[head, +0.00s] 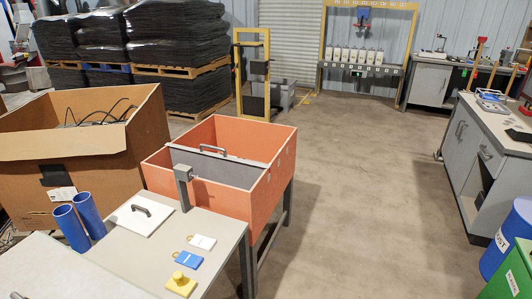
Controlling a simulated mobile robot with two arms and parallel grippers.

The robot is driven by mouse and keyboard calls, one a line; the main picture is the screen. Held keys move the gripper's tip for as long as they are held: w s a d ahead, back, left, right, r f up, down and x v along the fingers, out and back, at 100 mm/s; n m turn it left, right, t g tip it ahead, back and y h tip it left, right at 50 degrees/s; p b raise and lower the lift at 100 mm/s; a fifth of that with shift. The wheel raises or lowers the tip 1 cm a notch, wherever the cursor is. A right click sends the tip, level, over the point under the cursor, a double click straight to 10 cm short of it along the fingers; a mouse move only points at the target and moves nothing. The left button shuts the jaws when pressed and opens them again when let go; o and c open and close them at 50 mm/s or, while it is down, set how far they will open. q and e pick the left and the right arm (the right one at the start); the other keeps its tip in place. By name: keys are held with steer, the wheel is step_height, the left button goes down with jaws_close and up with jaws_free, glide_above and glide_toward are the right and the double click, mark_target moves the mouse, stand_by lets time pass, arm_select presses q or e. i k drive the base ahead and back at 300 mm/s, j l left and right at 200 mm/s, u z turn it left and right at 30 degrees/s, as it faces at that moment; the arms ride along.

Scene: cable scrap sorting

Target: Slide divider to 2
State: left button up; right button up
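The divider (216,167) is a grey panel with a dark bar handle (213,150) on its top edge. It stands upright across the inside of an orange open-topped bin (262,222), with bin space on both its near and far sides. Small pale marks show on the bin's right wall, but they are too small to read, so I cannot tell which number the divider is at. Neither of my grippers shows in the head view.
A grey post (183,188) stands at the bin's near side. A cardboard box (90,170) stands left.

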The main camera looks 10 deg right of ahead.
mark_target(238, 173)
steer(key=i+l+u, duration=0.3)
steer(key=u, duration=0.15)
steer(key=i+l+u, duration=0.2)
steer(key=l+u, duration=0.3)
